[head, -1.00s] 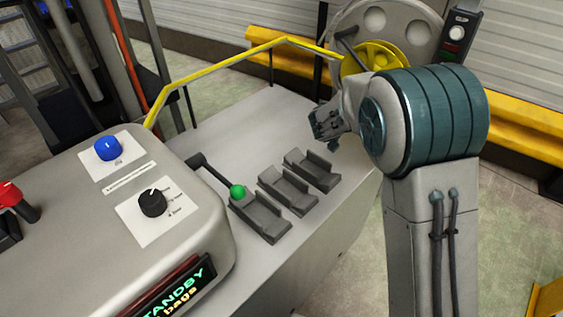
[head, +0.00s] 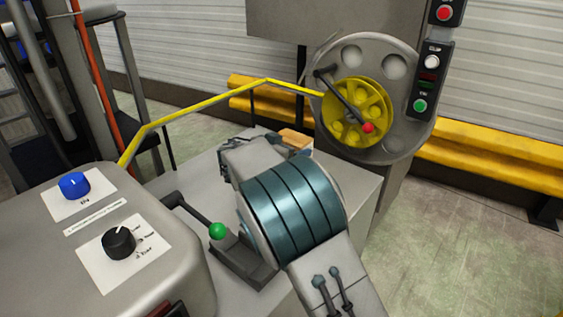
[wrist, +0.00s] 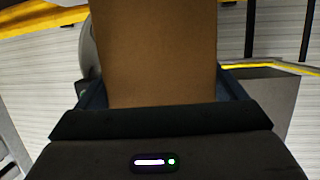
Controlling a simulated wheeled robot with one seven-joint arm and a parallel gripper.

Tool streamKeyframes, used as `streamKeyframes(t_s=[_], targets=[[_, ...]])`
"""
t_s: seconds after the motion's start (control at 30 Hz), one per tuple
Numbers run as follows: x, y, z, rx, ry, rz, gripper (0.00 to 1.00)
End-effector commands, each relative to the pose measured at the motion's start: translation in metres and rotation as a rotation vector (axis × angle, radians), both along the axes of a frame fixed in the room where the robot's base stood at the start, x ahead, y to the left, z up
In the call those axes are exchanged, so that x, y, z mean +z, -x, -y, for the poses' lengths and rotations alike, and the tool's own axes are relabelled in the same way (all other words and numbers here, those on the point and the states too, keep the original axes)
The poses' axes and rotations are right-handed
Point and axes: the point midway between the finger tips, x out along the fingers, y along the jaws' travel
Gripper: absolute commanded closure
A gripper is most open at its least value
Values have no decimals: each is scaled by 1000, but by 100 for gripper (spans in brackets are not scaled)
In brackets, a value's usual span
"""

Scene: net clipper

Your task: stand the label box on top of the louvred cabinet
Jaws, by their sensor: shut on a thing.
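A plain brown box (wrist: 155,50), which I take to be the label box, fills the middle of the wrist view. My gripper (wrist: 155,88) is shut on it, with a finger along each side. In the head view a small tan part of the box (head: 295,138) shows beyond my wrist, over the far part of the grey machine top. My gripper (head: 284,146) is mostly hidden there by my arm. I cannot make out a louvred cabinet with certainty in either view.
A grey machine top (head: 190,185) lies under my arm, with a green-knobbed lever (head: 217,231) close by. A yellow rail (head: 200,105) runs behind. A large wheel with a yellow hub (head: 355,110) stands beyond the box. Floor is open at right (head: 450,220).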

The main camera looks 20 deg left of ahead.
Motion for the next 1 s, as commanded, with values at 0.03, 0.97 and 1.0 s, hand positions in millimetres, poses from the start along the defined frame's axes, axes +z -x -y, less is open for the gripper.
streamKeyframes(t_s=[0.03, 0.97, 1.0], targets=[[-3, 0, -8, 1, 0, 2, 47], [-52, 1, -17, 0, 0, 1, 0], [-52, 2, -17, 0, 0, 1, 0]])
